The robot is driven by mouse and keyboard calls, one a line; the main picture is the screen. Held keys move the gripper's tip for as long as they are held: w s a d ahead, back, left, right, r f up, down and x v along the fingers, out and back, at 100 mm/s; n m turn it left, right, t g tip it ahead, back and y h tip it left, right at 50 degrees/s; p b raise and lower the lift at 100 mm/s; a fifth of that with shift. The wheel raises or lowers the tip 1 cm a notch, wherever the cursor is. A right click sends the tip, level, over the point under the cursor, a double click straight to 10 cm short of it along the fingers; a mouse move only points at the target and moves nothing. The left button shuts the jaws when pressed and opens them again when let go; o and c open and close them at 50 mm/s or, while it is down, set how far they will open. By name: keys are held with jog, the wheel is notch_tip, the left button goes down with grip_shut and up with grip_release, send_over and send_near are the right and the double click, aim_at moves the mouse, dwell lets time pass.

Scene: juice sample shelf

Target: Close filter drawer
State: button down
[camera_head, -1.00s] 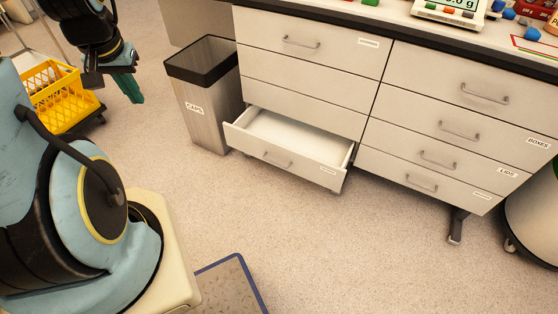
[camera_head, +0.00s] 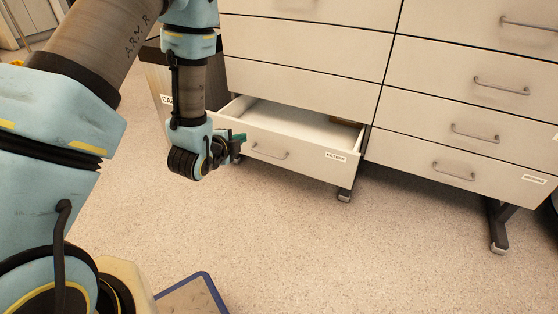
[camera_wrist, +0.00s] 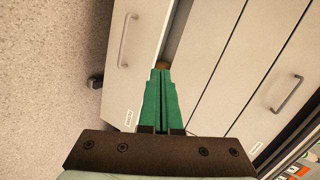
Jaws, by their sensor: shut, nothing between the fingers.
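The filter drawer (camera_head: 290,150) is the bottom drawer of the left cabinet column and stands pulled out, with its white inside showing. Its front bears a grey handle (camera_head: 269,153) and a small label (camera_head: 335,156). A brown item (camera_head: 347,122) shows inside at the back right. My gripper (camera_head: 240,138) is at the left end of the drawer front; I cannot tell whether it touches. In the wrist view, the green fingers of my gripper (camera_wrist: 162,75) are together and empty, and the drawer front (camera_wrist: 132,50) lies to their left with its handle (camera_wrist: 127,40).
Closed drawers (camera_head: 310,70) stand above the open one, and another closed column (camera_head: 470,110) is at the right. A bin (camera_head: 165,85) stands left, partly hidden by my arm. A blue-edged mat (camera_head: 195,295) lies in front. The speckled floor (camera_head: 340,250) is otherwise clear.

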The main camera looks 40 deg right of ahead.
jog(key=s+d+f+m+h+b, duration=0.2)
jog(key=s+d+f+m+b, duration=0.1)
jog(key=s+f, duration=0.15)
jog(key=b, duration=0.4)
send_near(284, 136)
jog(key=shift+g, duration=0.4)
jog(key=x, duration=0.5)
jog(key=shift+w+a+f, duration=0.1)
jog(key=shift+w+f, duration=0.1)
jog(key=shift+w, duration=0.1)
jog(key=shift+w+d+r, duration=0.1)
jog(key=shift+w+d, duration=0.25)
jog(key=shift+d, duration=0.25)
jog(key=w+d+b, duration=0.1)
jog(key=w+d, duration=0.6)
jog(key=d, duration=0.5)
jog(key=shift+d, duration=0.25)
